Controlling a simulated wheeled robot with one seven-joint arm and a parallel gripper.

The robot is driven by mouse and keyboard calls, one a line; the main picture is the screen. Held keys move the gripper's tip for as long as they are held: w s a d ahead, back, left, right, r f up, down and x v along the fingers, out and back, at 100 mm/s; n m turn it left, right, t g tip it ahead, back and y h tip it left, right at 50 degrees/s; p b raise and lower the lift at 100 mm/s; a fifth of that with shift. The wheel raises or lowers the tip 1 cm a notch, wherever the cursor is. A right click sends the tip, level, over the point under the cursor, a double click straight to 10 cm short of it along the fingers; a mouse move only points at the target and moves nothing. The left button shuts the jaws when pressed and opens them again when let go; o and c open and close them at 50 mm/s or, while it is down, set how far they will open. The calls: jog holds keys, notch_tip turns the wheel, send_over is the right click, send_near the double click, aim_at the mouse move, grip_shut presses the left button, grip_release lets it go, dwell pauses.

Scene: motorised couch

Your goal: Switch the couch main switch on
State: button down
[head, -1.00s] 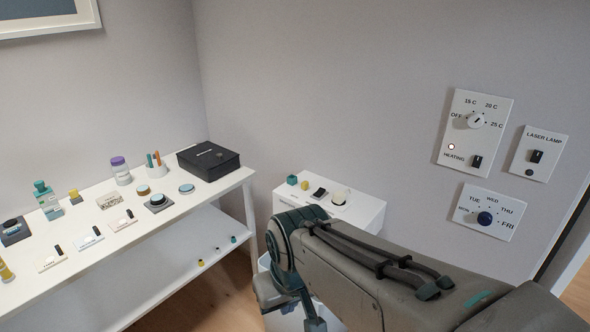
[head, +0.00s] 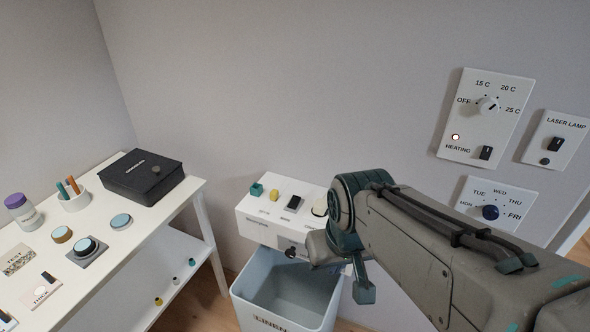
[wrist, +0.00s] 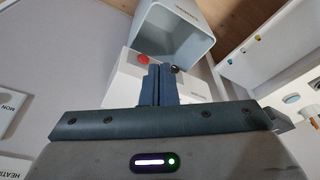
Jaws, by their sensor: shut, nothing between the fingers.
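A white control box (head: 258,226) stands low against the wall. A black rocker switch (head: 294,202) sits on its top, between a yellow knob (head: 274,195) and a round cream control (head: 320,208). The label in front of the rocker is too small to read surely, and I cannot tell which way the rocker is tipped. In the wrist view my gripper (wrist: 160,72) is shut and empty, its fingers in front of the white box (wrist: 122,88). A red button (wrist: 142,59) shows beside the fingertips. My arm covers the box's right end in the head view.
A pale blue linen bin (head: 262,305) stands open below the box. A white table (head: 190,192) with a black case (head: 141,176) stands at left. Wall panels for heating (head: 480,125), laser lamp (head: 556,140) and weekdays (head: 497,204) are at right.

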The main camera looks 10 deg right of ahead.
jog(key=shift+s+a, duration=0.1)
jog(key=shift+s, duration=0.1)
jog(key=shift+w, duration=0.1)
jog(key=m+g+h+b, duration=0.1)
jog(key=m+b, duration=0.5)
jog(key=m, duration=1.9)
send_over(295, 198)
jog(key=s+a, duration=0.2)
jog(key=s, duration=0.1)
jog(key=shift+w+d+f, duration=0.1)
jog(key=shift+f, duration=0.55)
jog(key=f, duration=0.4)
jog(key=w+d+f, duration=0.1)
jog(key=f, duration=0.4)
jog(key=w+f, duration=0.1)
jog(key=f, duration=0.3)
jog(key=shift+w+d+f, duration=0.1)
jog(key=shift+d+f, duration=0.2)
jog(key=shift+f, duration=0.05)
